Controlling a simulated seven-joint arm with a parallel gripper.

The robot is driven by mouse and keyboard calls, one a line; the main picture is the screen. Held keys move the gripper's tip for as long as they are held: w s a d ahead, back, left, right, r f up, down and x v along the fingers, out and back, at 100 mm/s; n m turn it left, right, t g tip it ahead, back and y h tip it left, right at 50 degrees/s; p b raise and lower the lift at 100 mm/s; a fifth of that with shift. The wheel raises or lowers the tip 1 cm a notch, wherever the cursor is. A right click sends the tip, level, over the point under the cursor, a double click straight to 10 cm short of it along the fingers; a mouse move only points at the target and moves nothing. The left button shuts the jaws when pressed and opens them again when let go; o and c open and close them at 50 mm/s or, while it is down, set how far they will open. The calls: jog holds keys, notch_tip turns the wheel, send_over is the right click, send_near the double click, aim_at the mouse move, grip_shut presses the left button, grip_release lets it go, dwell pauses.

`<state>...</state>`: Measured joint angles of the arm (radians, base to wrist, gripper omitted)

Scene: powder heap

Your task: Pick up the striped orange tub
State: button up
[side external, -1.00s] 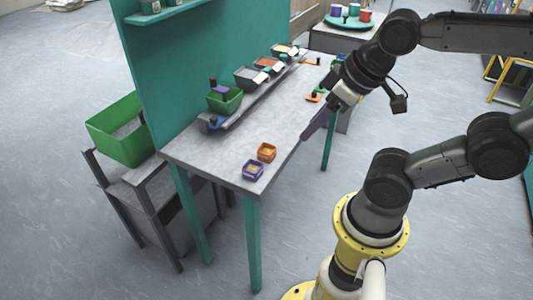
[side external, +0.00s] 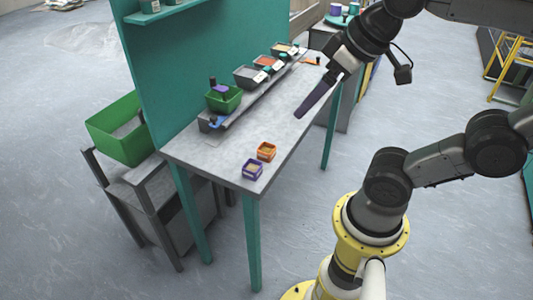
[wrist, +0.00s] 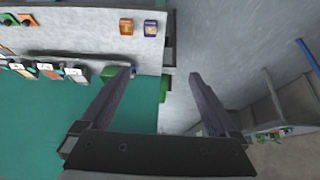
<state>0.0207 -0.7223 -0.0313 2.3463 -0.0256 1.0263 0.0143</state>
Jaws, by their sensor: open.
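The small orange tub (side external: 266,151) stands upright near the front end of the grey worktable, with pale contents inside. It also shows at the top of the wrist view (wrist: 126,27). Its stripes are too small to make out. A purple tub (side external: 253,169) stands close beside it, nearer the table corner, and shows right of it in the wrist view (wrist: 151,28). My gripper (side external: 299,113) is above the right side of the table, up and to the right of the orange tub and apart from it. In the wrist view its long dark fingers (wrist: 160,75) are spread with nothing between them.
A grey worktable (side external: 230,160) has bare room around the tubs. A row of bins, with a green bin (side external: 224,98) nearest, lines the teal back panel (side external: 205,50). A large green crate (side external: 120,128) stands on a lower stand at left.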

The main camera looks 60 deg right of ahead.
jog(key=w+d+r+m+t+h, duration=0.1)
jog(key=w+d+t+h, duration=0.2)
jog(key=w+d, duration=0.4)
jog(key=w+d+r+m+t+h, duration=0.1)
jog(key=w+d+r+t+h, duration=0.15)
jog(key=w+d, duration=0.55)
notch_tip(320, 180, down, 4)
jog(key=s+a+n+t+y, duration=0.2)
jog(key=t+y, duration=0.3)
jog(key=y, duration=0.1)
send_near(260, 148)
jog(key=w, duration=0.3)
jog(key=shift+w+d, duration=0.1)
jog(key=shift+w, duration=0.1)
jog(key=shift+f, duration=0.25)
jog(key=shift+w+f, duration=0.15)
jog(key=shift+w, duration=0.05)
jog(key=shift+w+f, duration=0.2)
jog(key=shift+w, duration=1)
jog(key=shift+w+f, duration=0.15)
jog(key=shift+w, duration=1)
jog(key=shift+w+f, duration=0.2)
jog(key=shift+w, duration=1)
